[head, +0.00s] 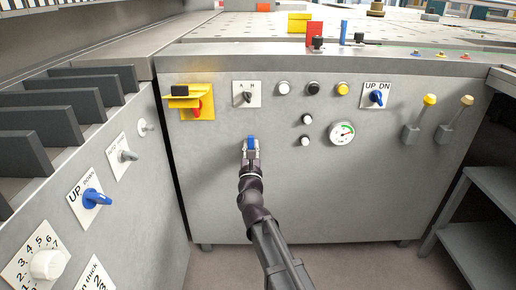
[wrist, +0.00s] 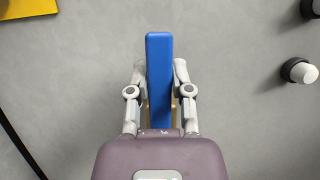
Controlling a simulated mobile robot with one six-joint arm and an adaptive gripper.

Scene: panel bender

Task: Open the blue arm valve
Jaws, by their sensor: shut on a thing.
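The blue arm valve (wrist: 159,75) has a long flat blue handle that stands upright in the wrist view. It also shows small in the head view (head: 251,141), on the grey front panel of the machine. My gripper (wrist: 158,78) has one finger on each side of the handle and is shut on it. In the head view my gripper (head: 250,150) reaches up to the panel from below. The valve's body and pipe are mostly hidden behind the handle and my gripper.
A yellow plate with a red switch (head: 197,107) is up and left on the panel. A white button (head: 305,141) and a round gauge (head: 342,132) are to the right. A side panel with a blue knob (head: 96,198) stands at the left.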

